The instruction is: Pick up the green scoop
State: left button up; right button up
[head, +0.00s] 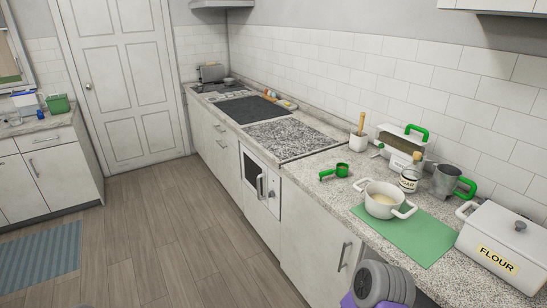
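The green scoop (341,169) lies on the speckled counter (310,180), near its front edge, in the head view. Its short handle points left and its round cup is on the right. Nothing touches it. Neither of my grippers shows in this view. A grey and purple part at the bottom edge looks like one of my arm links, below and in front of the counter.
Right of the scoop, a white pot (382,207) stands on a green mat (420,232). Behind are a mortar with pestle (358,143), a green-handled container (400,140), a jar (410,178) and a metal mug (445,181). A white FLOUR box (500,245) stands far right.

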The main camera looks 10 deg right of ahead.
aim_at(341, 170)
jog(key=u, duration=0.35)
jog(key=i, duration=1.8)
jog(key=z, duration=0.45)
